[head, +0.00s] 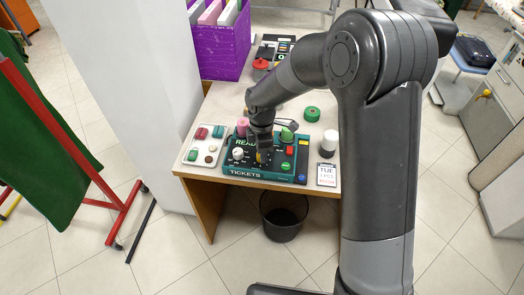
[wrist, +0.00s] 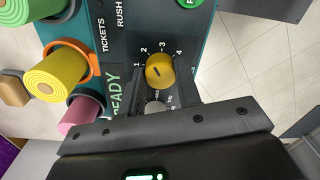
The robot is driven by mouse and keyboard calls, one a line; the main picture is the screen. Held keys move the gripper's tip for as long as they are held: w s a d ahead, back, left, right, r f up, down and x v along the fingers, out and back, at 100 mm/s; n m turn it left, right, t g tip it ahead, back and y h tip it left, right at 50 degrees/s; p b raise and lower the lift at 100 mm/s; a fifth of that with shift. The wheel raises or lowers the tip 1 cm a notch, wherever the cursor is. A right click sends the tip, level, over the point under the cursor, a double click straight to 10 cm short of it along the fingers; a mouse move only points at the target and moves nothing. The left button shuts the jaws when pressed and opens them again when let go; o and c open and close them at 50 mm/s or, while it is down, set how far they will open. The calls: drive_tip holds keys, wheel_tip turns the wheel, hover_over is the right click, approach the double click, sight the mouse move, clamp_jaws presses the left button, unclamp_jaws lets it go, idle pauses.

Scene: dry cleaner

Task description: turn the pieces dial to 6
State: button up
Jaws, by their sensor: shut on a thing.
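The yellow dial (head: 261,157) is on the dark green ticket panel (head: 245,174) on the desk. In the wrist view the yellow dial (wrist: 160,71) has the marks 1 to 4 around it; any further marks are hidden. A short dark line shows on its face; I cannot read its setting surely. My gripper (head: 262,150) reaches down onto the panel. In the wrist view its fingers (wrist: 161,82) stand on either side of the yellow dial, shut on it. A grey-white dial (wrist: 155,108) sits just beside it, partly hidden by my gripper.
Yellow (wrist: 55,70) and pink (wrist: 80,115) rolls stand along the panel's edge. A tray of small coloured pieces (head: 205,145) lies left of the panel. A dark bin (head: 283,220) stands below.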

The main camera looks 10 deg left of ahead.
drive_tip(key=m, duration=0.4)
drive_tip(key=shift+m, duration=0.3)
drive_tip(key=m, duration=0.3)
drive_tip(key=shift+m, duration=0.4)
drive_tip(key=m, duration=0.4)
drive_tip(key=shift+y, duration=0.3)
drive_tip(key=m, duration=0.8)
drive_tip(key=shift+s+m, duration=0.1)
drive_tip(key=shift+m, duration=0.2)
drive_tip(key=m, duration=0.3)
drive_tip(key=shift+m+t, duration=0.3)
drive_tip(key=m, duration=0.4)
drive_tip(key=shift+a, duration=0.1)
drive_tip(key=shift+m, duration=2.1)
